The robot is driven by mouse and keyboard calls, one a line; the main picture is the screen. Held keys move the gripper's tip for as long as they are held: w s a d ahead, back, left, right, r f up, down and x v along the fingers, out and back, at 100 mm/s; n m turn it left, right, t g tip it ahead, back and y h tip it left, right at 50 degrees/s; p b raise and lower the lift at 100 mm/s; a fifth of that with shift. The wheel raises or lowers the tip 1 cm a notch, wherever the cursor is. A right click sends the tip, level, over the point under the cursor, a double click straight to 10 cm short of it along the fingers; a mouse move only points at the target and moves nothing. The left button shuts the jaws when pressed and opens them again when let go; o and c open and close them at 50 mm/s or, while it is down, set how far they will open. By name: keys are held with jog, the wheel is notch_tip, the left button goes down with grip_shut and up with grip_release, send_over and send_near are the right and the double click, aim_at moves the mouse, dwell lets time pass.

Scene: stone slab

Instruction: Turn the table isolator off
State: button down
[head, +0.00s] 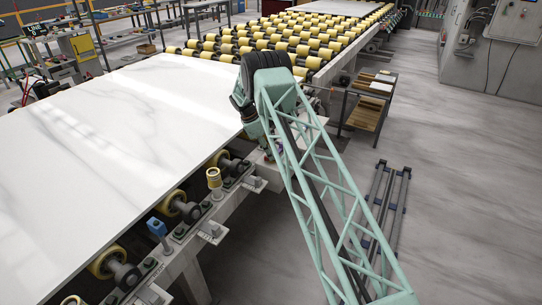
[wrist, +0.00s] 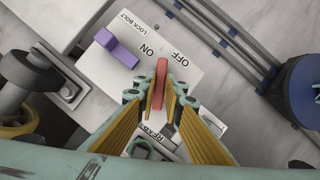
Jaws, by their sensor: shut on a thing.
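In the wrist view the isolator panel (wrist: 195,73) is a white plate marked LOCK BOLT, ON and OFF. Its red handle (wrist: 160,82) stands between my gripper's fingertips (wrist: 160,97), which are shut on it. The handle's upper end points between the ON and OFF labels. A purple lock bolt (wrist: 117,48) lies on the panel's upper left, beside the LOCK BOLT text and apart from my fingers. The panel's lower part and another label are partly hidden by the fingers. In the head view my arm hides the gripper and handle.
The head view shows a big white stone slab (head: 120,125) on the roller table at left. Yellow rollers (head: 290,35) continue behind it. A small shelf stand (head: 370,105) is right of my arm. Dark rails (head: 400,210) lie on the open floor at right.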

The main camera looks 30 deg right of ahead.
jog(key=m, duration=0.2)
jog(key=m+g+y+b, duration=0.1)
jog(key=m, duration=0.1)
jog(key=shift+w+d+f+m, duration=0.1)
jog(key=shift+f+m, duration=0.05)
jog(key=shift+m, duration=0.15)
jog(key=shift+m+g+b, duration=0.3)
jog(key=shift+m+g, duration=0.2)
jog(key=shift+m, duration=0.3)
jog(key=shift+y, duration=0.3)
jog(key=c, duration=2.7)
grip_release()
jog(key=shift+r, duration=0.2)
jog(key=shift+v, duration=3.7)
